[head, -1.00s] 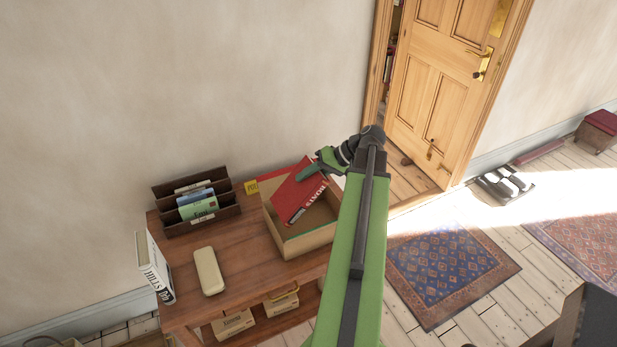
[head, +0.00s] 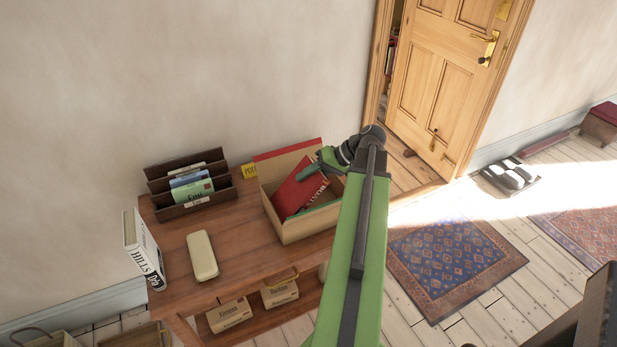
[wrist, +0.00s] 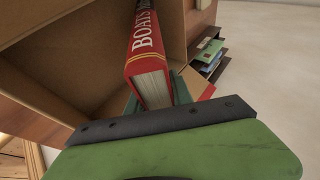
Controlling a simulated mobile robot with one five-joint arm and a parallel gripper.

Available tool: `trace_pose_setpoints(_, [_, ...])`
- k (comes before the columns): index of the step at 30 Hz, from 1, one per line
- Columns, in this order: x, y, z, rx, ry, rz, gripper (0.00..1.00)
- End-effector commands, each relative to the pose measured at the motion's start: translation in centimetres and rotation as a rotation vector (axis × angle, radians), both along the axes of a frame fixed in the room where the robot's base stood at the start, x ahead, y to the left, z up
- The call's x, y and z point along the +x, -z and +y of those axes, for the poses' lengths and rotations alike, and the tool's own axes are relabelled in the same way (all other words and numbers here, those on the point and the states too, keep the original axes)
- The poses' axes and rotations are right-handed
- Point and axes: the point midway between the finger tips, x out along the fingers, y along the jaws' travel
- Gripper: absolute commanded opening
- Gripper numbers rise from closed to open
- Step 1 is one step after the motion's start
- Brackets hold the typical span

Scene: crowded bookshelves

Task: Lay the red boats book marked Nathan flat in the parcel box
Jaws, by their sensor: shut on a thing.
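The red boats book (head: 293,194) is in the parcel box, tilted, with its lower part below the rim. In the wrist view its red spine (wrist: 144,40) reads BOATS and its page edges face me. My gripper (head: 312,170) is shut on the book and reaches in over the box's right side; a green finger shows beside the book in the wrist view (wrist: 181,90). The parcel box (head: 292,231) is open cardboard with a red-edged flap at the back, standing on the wooden table. The name Nathan cannot be read. The book's lower end is hidden.
A pale case (head: 202,256) lies left of the box. A white Hills book (head: 143,252) stands at the table's left end. A dark letter rack (head: 190,187) stands behind. Labelled boxes (head: 230,313) sit on the shelf below. Bare tabletop (head: 245,240) lies between case and box.

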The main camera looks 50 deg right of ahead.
Motion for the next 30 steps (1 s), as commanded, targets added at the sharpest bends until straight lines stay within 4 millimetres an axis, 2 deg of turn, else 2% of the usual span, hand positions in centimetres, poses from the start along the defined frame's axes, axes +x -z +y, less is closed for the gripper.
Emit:
trace_pose_setpoints(3, [0.00, -0.11, 0.00, 0.000, 0.000, -0.001, 0.00])
trace_pose_setpoints(4, [0.00, -0.11, 0.00, 0.000, 0.000, -0.001, 0.31])
trace_pose_setpoints(9, [-0.02, -0.10, -0.01, 0.000, 0.000, -0.001, 0.53])
trace_pose_setpoints(30, [-0.07, -0.34, -0.16, 0.000, 0.001, 0.000, 0.53])
